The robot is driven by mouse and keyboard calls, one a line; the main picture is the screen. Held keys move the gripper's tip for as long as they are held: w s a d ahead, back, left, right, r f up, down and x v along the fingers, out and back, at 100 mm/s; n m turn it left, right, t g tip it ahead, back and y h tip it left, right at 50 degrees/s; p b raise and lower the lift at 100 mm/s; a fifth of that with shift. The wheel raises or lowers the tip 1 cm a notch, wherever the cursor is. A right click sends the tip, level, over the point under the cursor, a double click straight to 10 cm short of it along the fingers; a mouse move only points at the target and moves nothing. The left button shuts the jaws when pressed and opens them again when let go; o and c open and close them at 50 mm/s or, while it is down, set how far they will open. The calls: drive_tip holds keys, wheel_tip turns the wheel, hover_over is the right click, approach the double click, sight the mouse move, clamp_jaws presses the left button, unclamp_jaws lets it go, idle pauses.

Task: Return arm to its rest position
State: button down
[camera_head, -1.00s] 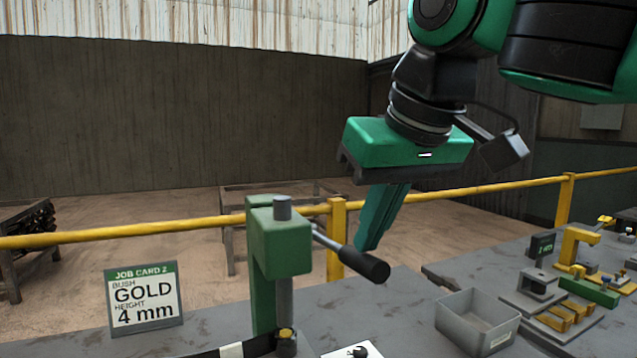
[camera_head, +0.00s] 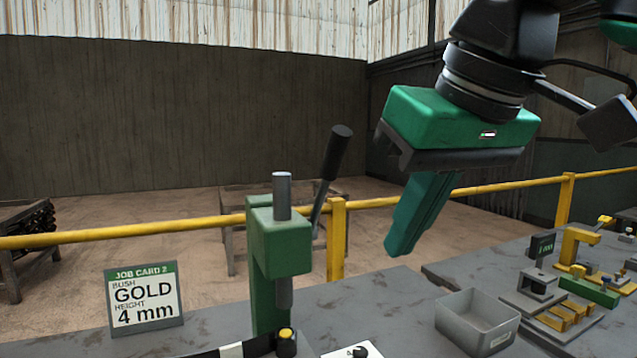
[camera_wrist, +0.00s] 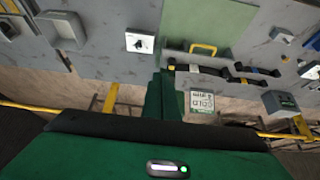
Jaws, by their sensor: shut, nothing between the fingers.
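My gripper (camera_head: 398,248) is shut and empty, its green fingers together and pointing down in the head view. It hangs in the air to the right of the green press (camera_head: 280,245) and apart from it. The press lever (camera_head: 330,170) points up, with its black knob at the top, and the grey ram shows above and below the press head. In the wrist view my gripper (camera_wrist: 166,75) shows as a green finger pair in the middle, with nothing held.
The job card (camera_head: 145,300) reading GOLD, 4 mm stands left of the press. A grey bin (camera_head: 478,322) and yellow-and-green fixtures (camera_head: 575,290) sit on the bench at right. A yellow rail (camera_head: 120,235) runs behind. The air around my gripper is clear.

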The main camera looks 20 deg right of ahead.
idle(0.6)
drive_tip(key=w+d+f+m+g, duration=0.25)
drive_tip(key=d+f, duration=0.35)
drive_tip(key=f, duration=0.3)
drive_tip(key=w+d+f+m+g, duration=0.1)
drive_tip(key=w+d+f, duration=0.3)
drive_tip(key=f, duration=0.5)
drive_tip(key=s+d+f+m+g, duration=0.1)
drive_tip(key=s+d+f, duration=0.2)
drive_tip(key=f, duration=0.4)
drive_tip(key=s+d+f+m+g, duration=0.1)
drive_tip(key=s+d+f+m, duration=0.1)
drive_tip(key=f, duration=0.5)
drive_tip(key=shift+s+d+f, duration=0.35)
drive_tip(key=shift+s+d, duration=0.55)
drive_tip(key=shift+d, duration=0.2)
drive_tip(key=shift+w+f+g, duration=0.2)
drive_tip(key=shift+w+g, duration=0.05)
drive_tip(key=shift+w, duration=0.4)
